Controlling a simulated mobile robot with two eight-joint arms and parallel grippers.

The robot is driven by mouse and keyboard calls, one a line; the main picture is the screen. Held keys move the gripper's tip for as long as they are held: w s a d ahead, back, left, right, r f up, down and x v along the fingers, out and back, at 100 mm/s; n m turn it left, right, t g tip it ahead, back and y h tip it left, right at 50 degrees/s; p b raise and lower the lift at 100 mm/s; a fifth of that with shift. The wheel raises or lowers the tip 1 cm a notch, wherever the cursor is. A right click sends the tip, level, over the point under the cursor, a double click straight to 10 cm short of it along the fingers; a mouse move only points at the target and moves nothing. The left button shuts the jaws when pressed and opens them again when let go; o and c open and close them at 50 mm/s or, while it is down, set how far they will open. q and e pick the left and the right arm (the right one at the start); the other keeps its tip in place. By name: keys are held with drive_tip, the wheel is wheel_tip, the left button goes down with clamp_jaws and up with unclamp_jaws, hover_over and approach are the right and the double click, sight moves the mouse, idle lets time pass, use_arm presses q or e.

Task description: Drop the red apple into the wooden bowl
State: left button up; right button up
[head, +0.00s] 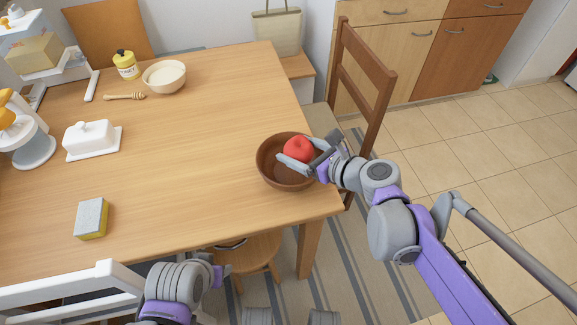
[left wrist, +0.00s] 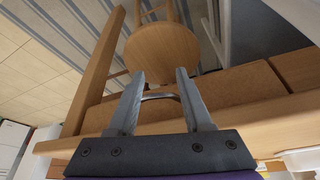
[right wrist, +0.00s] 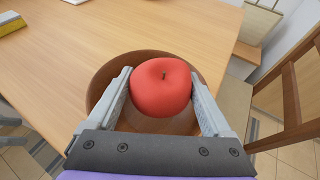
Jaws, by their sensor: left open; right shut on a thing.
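The red apple (head: 299,149) is between the fingers of my right gripper (head: 306,153), which is shut on it. The wooden bowl (head: 266,170) stands near the right front corner of the table, and the apple is over it. In the right wrist view the apple (right wrist: 161,88) sits between the two fingers, with the bowl's rim (right wrist: 98,88) around and behind it. I cannot tell whether the apple touches the bowl. My left gripper (left wrist: 160,78) is open and empty, low by the table's front edge; in the left wrist view a round stool seat (left wrist: 162,48) lies beyond its fingers.
On the table (head: 190,150) are a sponge (head: 91,218), a white butter dish (head: 92,138), a cream bowl (head: 164,76), a honey dipper (head: 125,96) and a yellow jar (head: 126,64). A wooden chair (head: 363,85) stands close to the right. The table's middle is clear.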

wheel_tip(320, 180, down, 2)
drive_tip(key=shift+f+b, duration=0.15)
drive_tip(key=shift+b, duration=0.45)
use_arm(q)
drive_tip(key=shift+s+x, duration=0.2)
drive_tip(key=shift+x, duration=0.8)
use_arm(e)
drive_tip(key=o, duration=1.3)
drive_tip(key=shift+d, duration=0.1)
use_arm(q)
drive_tip(key=p+v, duration=0.3)
drive_tip(key=shift+w+r, duration=0.3)
drive_tip(key=shift+r, duration=0.1)
use_arm(e)
drive_tip(key=v, duration=1)
drive_tip(key=shift+s+d+r, duration=0.2)
drive_tip(key=shift+s+r, duration=0.05)
